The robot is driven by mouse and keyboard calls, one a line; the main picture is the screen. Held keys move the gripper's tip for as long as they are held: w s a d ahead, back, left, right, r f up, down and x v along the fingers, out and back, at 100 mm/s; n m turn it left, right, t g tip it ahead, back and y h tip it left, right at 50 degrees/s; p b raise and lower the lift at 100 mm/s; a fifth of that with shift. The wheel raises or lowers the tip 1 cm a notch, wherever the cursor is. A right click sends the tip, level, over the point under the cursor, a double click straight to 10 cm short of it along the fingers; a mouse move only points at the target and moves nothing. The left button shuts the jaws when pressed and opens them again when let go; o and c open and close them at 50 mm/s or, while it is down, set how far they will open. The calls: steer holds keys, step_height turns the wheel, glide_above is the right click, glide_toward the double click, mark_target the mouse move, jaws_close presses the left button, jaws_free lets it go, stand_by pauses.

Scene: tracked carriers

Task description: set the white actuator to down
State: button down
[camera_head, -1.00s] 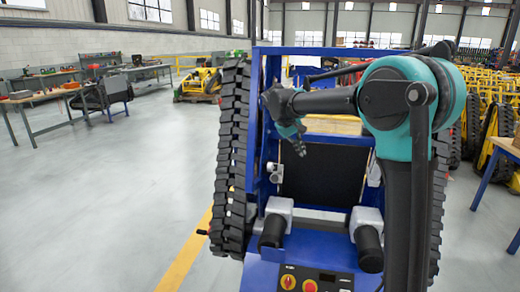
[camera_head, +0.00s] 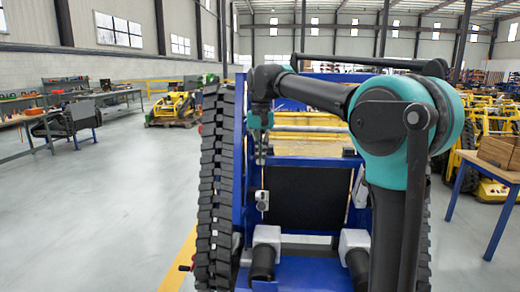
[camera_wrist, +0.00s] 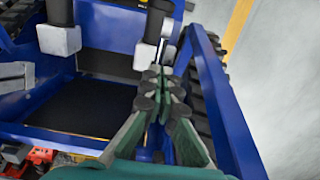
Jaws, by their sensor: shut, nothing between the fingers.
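A small white fitting (camera_head: 262,200), which looks like the white actuator, sits at the left inner side of the carrier's blue frame (camera_head: 240,150). It is small, and whether it is set up or down cannot be told. My gripper (camera_head: 261,160) is shut and empty, pointing down just above this fitting, with a small gap seeming to separate them. In the wrist view, my gripper's dark fingertips (camera_wrist: 160,92) are together beside the blue frame (camera_wrist: 215,95). A small light part shows beyond the fingertips there, partly hidden by them.
Two white blocks with black cylinders (camera_head: 267,237) (camera_head: 355,240) stand at the carrier's near end. Black tracks (camera_head: 215,190) flank the frame. A dark panel (camera_head: 305,198) lies between its sides. Open floor (camera_head: 110,210) is on the left; a wooden-topped table (camera_head: 490,165) stands right.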

steer(key=f, duration=0.2)
steer(key=s+f, duration=0.1)
steer(key=f, duration=0.1)
steer(key=s+f, duration=0.1)
steer(key=f, duration=0.1)
steer(key=shift+s+f, duration=0.1)
steer(key=shift+s, duration=0.05)
steer(key=shift+s+f, duration=0.35)
steer(key=shift+f, duration=0.05)
steer(key=shift+s+f, duration=0.1)
steer(key=s+f+t, duration=0.4)
steer(key=s+f, duration=0.1)
steer(key=f, duration=0.5)
steer(key=shift+s, duration=0.2)
steer(key=shift+a, duration=0.1)
